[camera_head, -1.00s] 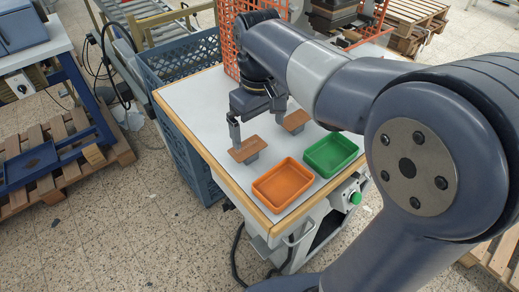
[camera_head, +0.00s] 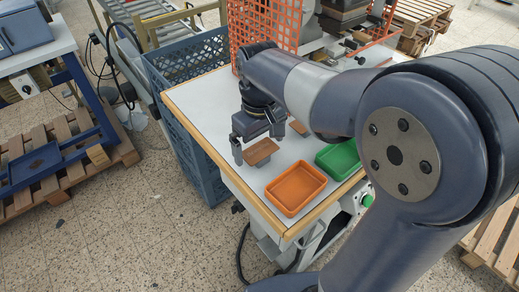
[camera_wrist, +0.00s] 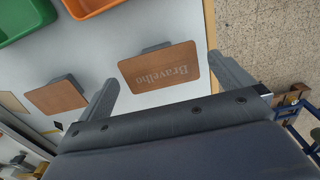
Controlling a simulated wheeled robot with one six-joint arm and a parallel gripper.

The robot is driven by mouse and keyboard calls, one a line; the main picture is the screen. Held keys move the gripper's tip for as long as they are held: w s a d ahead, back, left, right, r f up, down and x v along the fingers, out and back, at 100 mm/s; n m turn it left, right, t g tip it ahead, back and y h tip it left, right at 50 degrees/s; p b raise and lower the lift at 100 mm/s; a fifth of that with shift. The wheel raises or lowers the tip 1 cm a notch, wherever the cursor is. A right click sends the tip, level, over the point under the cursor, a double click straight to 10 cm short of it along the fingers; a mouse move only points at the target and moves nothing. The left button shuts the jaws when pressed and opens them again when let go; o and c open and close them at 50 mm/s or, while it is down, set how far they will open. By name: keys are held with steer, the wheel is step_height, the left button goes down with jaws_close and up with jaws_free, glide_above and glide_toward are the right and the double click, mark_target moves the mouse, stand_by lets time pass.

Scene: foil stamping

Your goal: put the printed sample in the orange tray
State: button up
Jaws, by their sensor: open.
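The printed sample (camera_wrist: 160,67), a brown plate with pale "Bravelho" lettering, lies on the white worktop on a grey support. In the head view the sample (camera_head: 261,152) is behind the orange tray (camera_head: 296,188). The orange tray is empty; its edge shows at the top of the wrist view (camera_wrist: 88,6). My gripper (camera_head: 259,150) is open at the sample, pointing down. In the wrist view its fingers (camera_wrist: 166,70) stand apart either side of the sample, with nothing gripped. Whether they touch it I cannot tell.
A blank brown plate (camera_wrist: 57,95) lies beside the sample on a similar support. A green tray (camera_head: 338,160) is right of the orange one. An orange mesh guard (camera_head: 262,25) stands at the back. A blue crate (camera_head: 185,120) stands left of the table.

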steer(key=shift+f, duration=0.15)
steer(key=c, duration=0.9)
